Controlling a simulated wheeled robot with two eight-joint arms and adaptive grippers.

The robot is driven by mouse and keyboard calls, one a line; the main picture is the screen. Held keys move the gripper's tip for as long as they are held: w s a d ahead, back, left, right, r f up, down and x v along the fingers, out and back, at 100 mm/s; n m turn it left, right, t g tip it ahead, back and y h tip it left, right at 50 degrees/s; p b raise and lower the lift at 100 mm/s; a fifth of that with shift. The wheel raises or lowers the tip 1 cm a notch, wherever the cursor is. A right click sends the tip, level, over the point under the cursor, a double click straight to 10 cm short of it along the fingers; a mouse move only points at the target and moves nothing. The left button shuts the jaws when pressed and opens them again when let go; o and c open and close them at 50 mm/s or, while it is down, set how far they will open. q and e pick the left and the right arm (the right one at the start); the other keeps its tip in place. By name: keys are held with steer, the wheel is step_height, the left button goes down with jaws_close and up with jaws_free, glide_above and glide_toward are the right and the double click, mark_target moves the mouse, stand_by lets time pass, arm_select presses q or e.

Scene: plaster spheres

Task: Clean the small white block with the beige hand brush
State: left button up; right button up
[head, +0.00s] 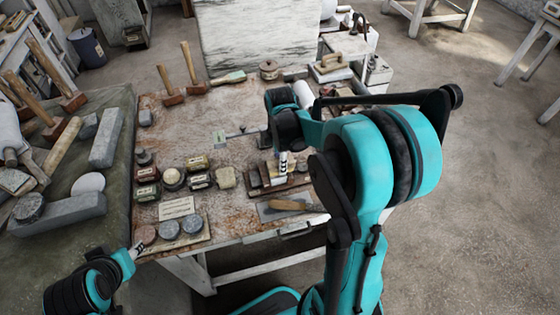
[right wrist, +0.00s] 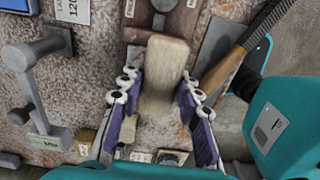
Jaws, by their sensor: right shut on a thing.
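My right gripper (head: 284,165) hangs over the middle right of the worktable. In the right wrist view its purple-padded fingers (right wrist: 158,105) stand on either side of a beige, elongated block-like piece, which I take as the beige hand brush (right wrist: 163,72). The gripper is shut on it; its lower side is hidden. I cannot single out the small white block for certain. A small pale cream block (head: 225,177) lies on the table left of the right gripper. My left gripper (head: 137,249) is near the table's front left corner; its jaws are too small to read.
A wooden-handled tool (head: 290,204) lies on a grey sheet near the front edge. Dark labelled blocks (head: 265,180) sit beneath the right gripper. A metal gauge (right wrist: 42,95) is left in the wrist view. Mallets (head: 190,68) stand at the back.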

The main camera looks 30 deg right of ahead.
steer(key=shift+f+b, duration=0.45)
steer(key=shift+f, duration=0.1)
steer(key=shift+d, duration=0.1)
steer(key=shift+s+d+r, duration=0.1)
steer(key=shift+s+d, duration=0.05)
steer(key=shift+d, duration=0.3)
steer(key=shift+s+d, duration=0.1)
steer(key=shift+d, duration=0.45)
steer(key=shift+w+a, duration=0.25)
steer(key=shift+a, duration=0.9)
steer(key=shift+w+a, duration=0.25)
steer(key=shift+a, duration=0.8)
